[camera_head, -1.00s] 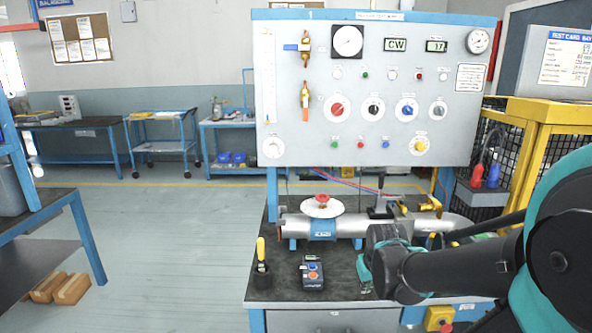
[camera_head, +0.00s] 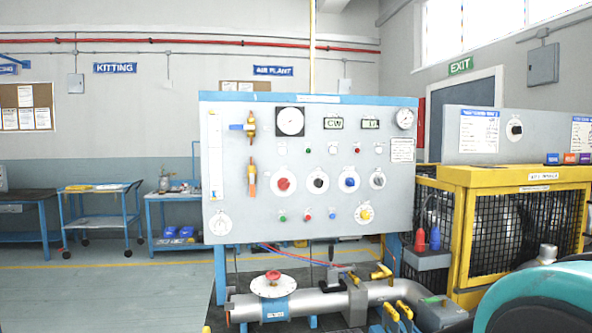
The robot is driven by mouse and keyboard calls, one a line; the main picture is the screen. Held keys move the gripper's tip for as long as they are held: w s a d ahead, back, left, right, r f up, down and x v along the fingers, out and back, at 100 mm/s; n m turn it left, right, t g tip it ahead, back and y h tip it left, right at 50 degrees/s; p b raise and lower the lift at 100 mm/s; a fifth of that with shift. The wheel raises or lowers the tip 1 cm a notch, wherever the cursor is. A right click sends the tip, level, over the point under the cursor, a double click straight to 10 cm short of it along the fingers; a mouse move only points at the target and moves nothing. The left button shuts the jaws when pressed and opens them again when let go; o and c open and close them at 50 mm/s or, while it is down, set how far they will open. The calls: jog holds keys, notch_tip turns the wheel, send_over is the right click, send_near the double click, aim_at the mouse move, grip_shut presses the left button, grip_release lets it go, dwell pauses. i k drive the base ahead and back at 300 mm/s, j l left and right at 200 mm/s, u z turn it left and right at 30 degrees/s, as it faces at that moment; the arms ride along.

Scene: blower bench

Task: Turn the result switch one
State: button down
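A grey upright panel (camera_head: 300,215) carries several rotary knobs on white dials. A red knob (camera_head: 284,184), a black knob (camera_head: 318,180), a blue knob (camera_head: 348,180) and a grey knob (camera_head: 377,179) stand in a row. A yellow knob (camera_head: 364,213) is at the lower right and a white knob (camera_head: 221,222) at the lower left. Another black knob (camera_head: 515,129) is on a grey box (camera_head: 475,150) at the right. Labels are too small to read, so I cannot tell which is the result switch. My gripper is out of view; only part of my teal arm shows at the lower right.
A yellow mesh cage (camera_head: 520,178) stands right of the panel, below the grey box. Red and blue bottles sit on a small shelf (camera_head: 428,260) beside it. Floor (camera_head: 110,295) at the left is clear.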

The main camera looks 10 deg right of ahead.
aim_at(516, 130)
jog(key=z, duration=1.85)
